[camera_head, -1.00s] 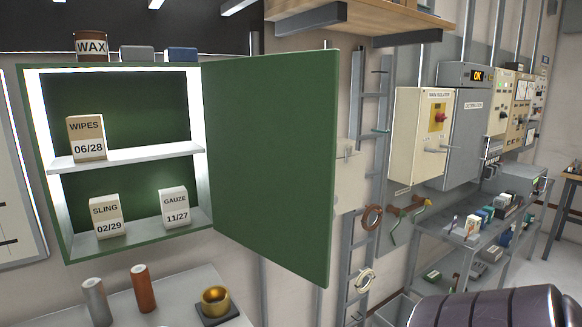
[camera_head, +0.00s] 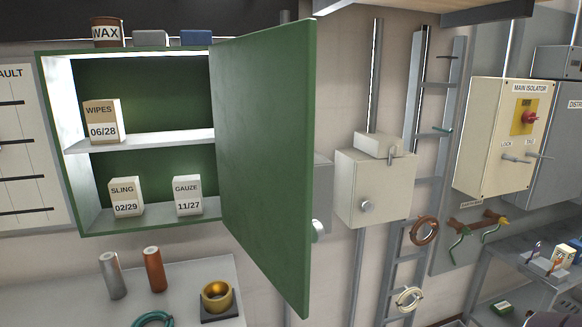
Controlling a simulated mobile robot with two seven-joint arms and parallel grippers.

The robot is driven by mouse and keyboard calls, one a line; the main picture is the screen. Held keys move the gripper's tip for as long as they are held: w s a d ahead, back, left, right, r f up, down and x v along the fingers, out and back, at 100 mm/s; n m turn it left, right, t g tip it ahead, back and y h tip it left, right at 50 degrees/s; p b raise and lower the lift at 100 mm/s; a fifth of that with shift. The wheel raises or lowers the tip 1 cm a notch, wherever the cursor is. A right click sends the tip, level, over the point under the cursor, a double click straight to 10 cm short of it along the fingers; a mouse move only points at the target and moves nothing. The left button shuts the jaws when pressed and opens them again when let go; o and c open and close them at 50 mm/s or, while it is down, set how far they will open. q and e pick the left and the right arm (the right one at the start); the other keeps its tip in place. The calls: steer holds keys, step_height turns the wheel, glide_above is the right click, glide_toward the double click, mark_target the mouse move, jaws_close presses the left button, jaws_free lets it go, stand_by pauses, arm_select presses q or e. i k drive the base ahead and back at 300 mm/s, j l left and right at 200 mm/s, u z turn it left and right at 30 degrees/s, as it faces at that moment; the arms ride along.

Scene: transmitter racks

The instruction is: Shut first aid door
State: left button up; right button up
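Inside, a wipes box (camera_head: 102,121) stands on the shelf. A sling box (camera_head: 126,197) and a gauze box (camera_head: 187,195) stand on the cabinet floor. Neither of my grippers is in view.
A wax tin (camera_head: 107,33) and two small boxes stand on top of the cabinet. Right of the door are a cream wall box (camera_head: 375,188), a ladder-like rack (camera_head: 430,120) and the main isolator (camera_head: 500,140).

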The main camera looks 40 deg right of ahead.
mark_target(263, 85)
steer(key=k+l, duration=0.15)
steer(key=l, duration=0.25)
steer(key=k+l, duration=0.15)
steer(key=l, duration=0.25)
steer(key=k+l, duration=0.1)
steer(key=l, duration=0.35)
steer(key=k+l, duration=0.15)
steer(key=l, duration=0.25)
steer(key=j+u, duration=0.2)
steer(key=j, duration=0.3)
